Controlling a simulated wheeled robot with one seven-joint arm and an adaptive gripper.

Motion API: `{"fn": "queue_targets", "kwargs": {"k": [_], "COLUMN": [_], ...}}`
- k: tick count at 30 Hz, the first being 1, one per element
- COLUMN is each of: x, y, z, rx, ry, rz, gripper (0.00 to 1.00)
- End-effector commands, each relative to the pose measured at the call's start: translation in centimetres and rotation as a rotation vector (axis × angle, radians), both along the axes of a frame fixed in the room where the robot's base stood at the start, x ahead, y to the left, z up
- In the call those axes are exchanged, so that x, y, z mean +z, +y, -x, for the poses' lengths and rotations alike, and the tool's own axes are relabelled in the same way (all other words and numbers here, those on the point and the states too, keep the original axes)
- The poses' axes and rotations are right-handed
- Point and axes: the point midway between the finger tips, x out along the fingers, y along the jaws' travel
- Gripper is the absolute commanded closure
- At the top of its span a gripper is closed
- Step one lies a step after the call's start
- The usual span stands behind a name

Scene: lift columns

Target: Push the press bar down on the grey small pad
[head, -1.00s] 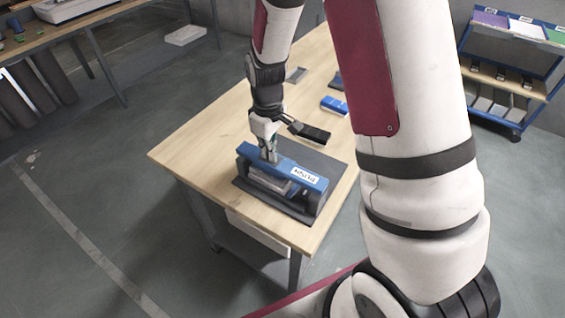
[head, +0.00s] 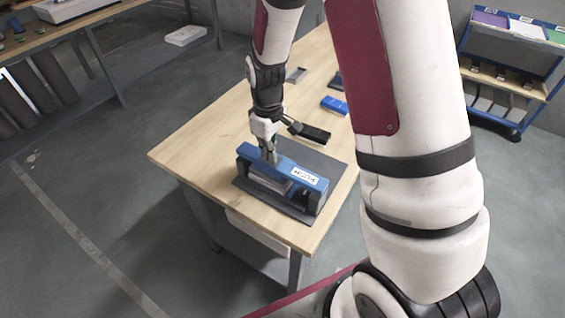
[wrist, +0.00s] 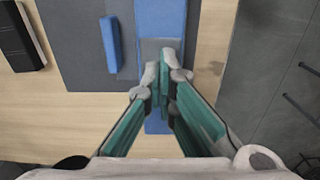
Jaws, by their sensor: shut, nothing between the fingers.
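The blue press bar (head: 284,163), with a white label near its right end, spans the low press on a dark grey mat on the table. A grey small pad (head: 268,184) shows partly below the bar. My gripper (head: 270,160) is shut and empty, pointing down, with its tips at the bar's top left of the middle. They look to be touching it. In the wrist view the shut fingers (wrist: 165,72) overlap a blue strip (wrist: 160,18) with a grey patch. How far the bar is down on the pad I cannot tell.
A black block (head: 312,133) lies behind the press, and a blue block (head: 334,105) farther back. The wooden table (head: 190,150) is clear at the left. A shelf rack (head: 505,75) stands far right, and a workbench (head: 70,45) far left.

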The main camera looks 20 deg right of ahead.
Motion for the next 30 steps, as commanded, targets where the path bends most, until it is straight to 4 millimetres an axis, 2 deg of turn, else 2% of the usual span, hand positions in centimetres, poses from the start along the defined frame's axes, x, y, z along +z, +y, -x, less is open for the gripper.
{"fn": "queue_targets", "kwargs": {"k": [16, 30], "x": [0.1, 3.8], "y": [0.0, 0.0], "z": [0.0, 0.0], "rx": [0.0, 0.0], "ry": [0.0, -0.002], "rz": [0.0, 0.0], "gripper": [1.0, 1.0]}}
